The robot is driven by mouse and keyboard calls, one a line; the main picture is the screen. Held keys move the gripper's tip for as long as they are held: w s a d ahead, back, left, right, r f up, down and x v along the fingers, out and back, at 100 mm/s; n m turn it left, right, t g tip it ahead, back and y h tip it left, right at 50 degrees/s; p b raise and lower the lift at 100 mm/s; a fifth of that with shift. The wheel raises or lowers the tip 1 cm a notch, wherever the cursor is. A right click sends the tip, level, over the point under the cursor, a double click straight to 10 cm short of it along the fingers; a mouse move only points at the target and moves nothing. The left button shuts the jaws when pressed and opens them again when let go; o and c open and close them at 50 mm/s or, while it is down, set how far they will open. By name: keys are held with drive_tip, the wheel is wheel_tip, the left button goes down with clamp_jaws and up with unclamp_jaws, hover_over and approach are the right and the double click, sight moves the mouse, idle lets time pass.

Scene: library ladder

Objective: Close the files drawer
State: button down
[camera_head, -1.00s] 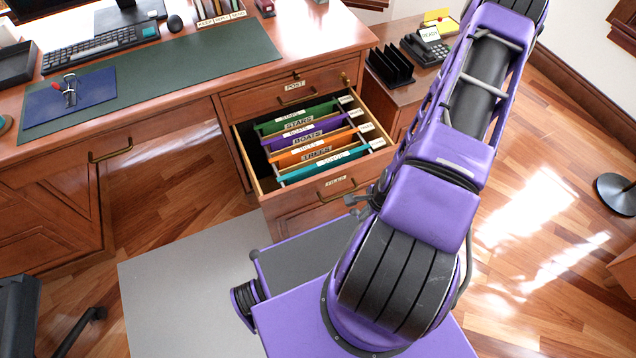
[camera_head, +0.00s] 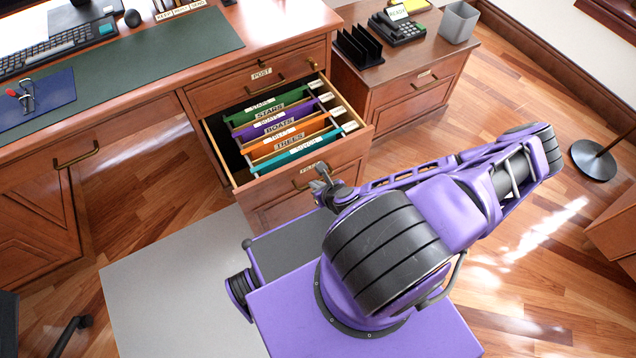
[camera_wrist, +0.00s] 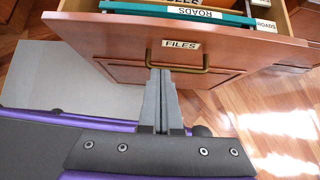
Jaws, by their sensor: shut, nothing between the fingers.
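The files drawer (camera_head: 228,172) is pulled out of the wooden desk and holds hanging folders in green, purple, orange and teal. Its front (camera_wrist: 120,38) carries a FILES label (camera_wrist: 181,44) and a brass handle (camera_wrist: 205,66), and fills the upper part of the wrist view. In the wrist view my gripper's fingers (camera_wrist: 158,82) are shut and empty, with tips at the handle below the label. I cannot tell whether they touch.
The POST drawer (camera_head: 240,88) above is shut. A side cabinet (camera_head: 415,85) to the right bears a black file rack (camera_head: 358,46), a telephone (camera_head: 398,28) and a grey bin (camera_head: 459,22). A lamp base (camera_head: 594,160) stands on the floor at right.

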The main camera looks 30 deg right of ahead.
sight(298, 169)
drive_tip(key=w+f, duration=0.1)
drive_tip(key=w, duration=0.1)
drive_tip(key=w+f, duration=0.2)
drive_tip(key=w, duration=0.1)
drive_tip(key=w+f, duration=0.1)
drive_tip(key=w, duration=0.1)
drive_tip(key=shift+w+a+f, duration=0.15)
drive_tip(key=shift+w+f, duration=0.1)
drive_tip(key=shift+w, duration=0.5)
drive_tip(key=shift+w+b, duration=0.1)
drive_tip(key=shift+b, duration=0.2)
